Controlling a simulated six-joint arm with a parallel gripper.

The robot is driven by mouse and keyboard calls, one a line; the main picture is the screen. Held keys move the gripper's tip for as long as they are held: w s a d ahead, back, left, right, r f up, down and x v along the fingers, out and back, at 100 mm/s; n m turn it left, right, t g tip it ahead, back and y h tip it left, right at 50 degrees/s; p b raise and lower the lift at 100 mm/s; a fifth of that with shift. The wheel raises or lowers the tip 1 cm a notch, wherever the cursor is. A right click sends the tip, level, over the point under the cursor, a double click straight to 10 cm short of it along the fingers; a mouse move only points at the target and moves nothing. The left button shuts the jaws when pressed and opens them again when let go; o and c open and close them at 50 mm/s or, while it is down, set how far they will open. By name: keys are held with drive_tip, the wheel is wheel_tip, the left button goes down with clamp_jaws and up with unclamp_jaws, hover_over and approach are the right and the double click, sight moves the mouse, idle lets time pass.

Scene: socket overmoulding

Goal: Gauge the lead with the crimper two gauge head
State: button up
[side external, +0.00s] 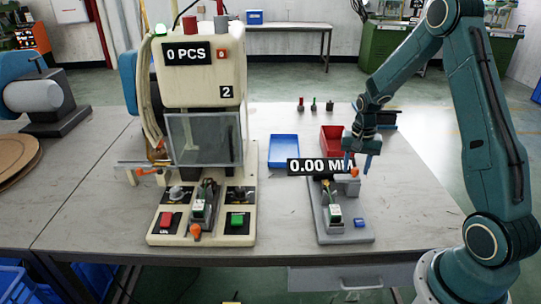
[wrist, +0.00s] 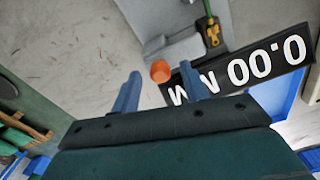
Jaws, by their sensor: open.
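The gauge (side external: 345,236) is a grey base at the right of the table, with a display (side external: 321,167) reading 0.00 MM. On it stands a dark head with a white and green part (side external: 333,212); I cannot tell whether this includes the lead. An orange knob (side external: 354,172) sits at its back, and shows in the wrist view (wrist: 160,71). My gripper (side external: 358,165) is open just above and behind the gauge. In the wrist view its fingertips (wrist: 160,82) are either side of the knob's near edge; contact is unclear. Crimper two (side external: 203,75) stands left, reading 0 PCS.
A blue tray (side external: 283,151) and a red bin (side external: 332,139) lie behind the gauge. Several small coloured tools (side external: 314,104) stand farther back. The gauge base has a blue button (side external: 359,223). The table right of the gauge is clear.

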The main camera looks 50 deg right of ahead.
sight(339, 177)
clamp_jaws()
drive_tip(key=shift+w+a, duration=1.65)
drive_tip(key=shift+w, duration=0.1)
unclamp_jaws()
drive_tip(key=shift+r, duration=0.1)
